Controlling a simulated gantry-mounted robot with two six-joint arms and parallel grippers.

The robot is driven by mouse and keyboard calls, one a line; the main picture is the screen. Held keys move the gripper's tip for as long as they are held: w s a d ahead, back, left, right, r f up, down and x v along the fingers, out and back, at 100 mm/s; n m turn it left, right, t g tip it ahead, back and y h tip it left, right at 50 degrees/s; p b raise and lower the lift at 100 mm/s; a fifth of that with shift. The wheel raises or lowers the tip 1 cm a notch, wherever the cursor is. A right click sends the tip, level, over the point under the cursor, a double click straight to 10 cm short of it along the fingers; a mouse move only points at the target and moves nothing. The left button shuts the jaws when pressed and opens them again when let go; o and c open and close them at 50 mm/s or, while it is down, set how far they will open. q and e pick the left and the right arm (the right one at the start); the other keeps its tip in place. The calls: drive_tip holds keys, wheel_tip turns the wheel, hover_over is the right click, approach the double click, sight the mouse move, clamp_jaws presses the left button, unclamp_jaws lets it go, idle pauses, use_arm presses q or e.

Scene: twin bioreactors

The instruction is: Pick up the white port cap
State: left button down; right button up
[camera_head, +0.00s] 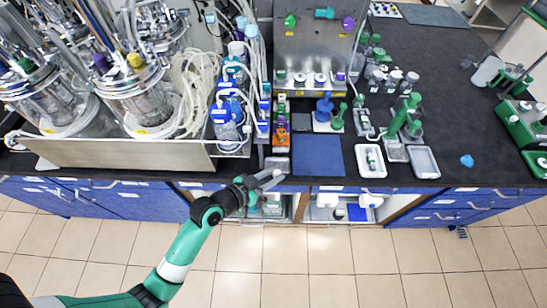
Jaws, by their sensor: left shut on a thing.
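My left gripper (271,180) is at the front edge of the dark bench, its fingers pointing right. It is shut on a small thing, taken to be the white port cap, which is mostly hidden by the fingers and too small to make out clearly. A small grey tray (278,163) lies just behind the fingertips. My right gripper is not in view.
A dark blue mat (318,156) lies right of the gripper. A white tray with a small vial (371,160) and an empty white tray (423,162) stand further right. Glass bioreactors (137,98) stand in a tray at left.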

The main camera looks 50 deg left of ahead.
use_arm(q)
drive_tip(key=s+d+p, duration=0.1)
drive_tip(key=s+d, duration=0.7)
drive_tip(key=shift+s+d+p, duration=0.35)
drive_tip(key=shift+s+d, duration=0.05)
drive_tip(key=shift+r, duration=0.1)
